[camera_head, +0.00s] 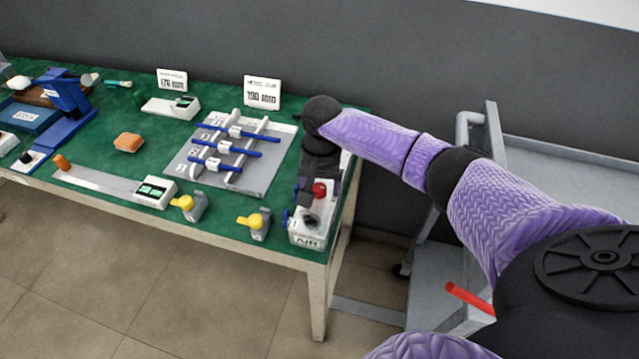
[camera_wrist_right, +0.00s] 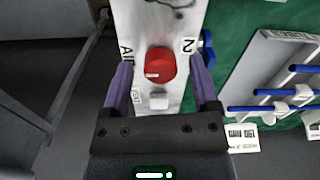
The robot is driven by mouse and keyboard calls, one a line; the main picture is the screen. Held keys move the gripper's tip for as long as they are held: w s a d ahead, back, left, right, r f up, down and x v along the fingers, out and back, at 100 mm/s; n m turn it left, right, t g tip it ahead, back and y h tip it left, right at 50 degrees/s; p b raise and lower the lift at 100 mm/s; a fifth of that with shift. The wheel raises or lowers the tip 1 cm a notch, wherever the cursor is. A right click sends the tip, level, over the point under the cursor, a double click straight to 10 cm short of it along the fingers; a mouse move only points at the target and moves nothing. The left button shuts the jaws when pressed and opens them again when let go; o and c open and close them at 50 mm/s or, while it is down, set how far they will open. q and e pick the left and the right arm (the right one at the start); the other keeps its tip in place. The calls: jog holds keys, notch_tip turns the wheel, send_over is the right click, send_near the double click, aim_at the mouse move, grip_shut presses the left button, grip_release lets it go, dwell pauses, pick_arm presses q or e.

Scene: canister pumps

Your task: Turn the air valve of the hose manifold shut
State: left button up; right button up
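The hose manifold (camera_head: 300,232) is a pale block at the right end of the green table, with "AIR" printed on its near side. A red knob (camera_head: 319,189) stands on its top; this knob also shows in the right wrist view (camera_wrist_right: 160,66), near the letters "AIR" and a "2". My right gripper (camera_head: 309,187) hangs over the manifold, partly hiding it. In the right wrist view its two purple fingers (camera_wrist_right: 160,82) are spread wide, one each side of the red knob, with clear gaps. I cannot tell whether they reach its height. My left gripper is not in view.
Blue handles (camera_head: 286,217) stick out of the manifold's left side. A rack with blue rods (camera_head: 255,182) lies left of it. A grey cart (camera_head: 560,165) stands right of the table.

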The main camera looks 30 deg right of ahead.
grip_shut()
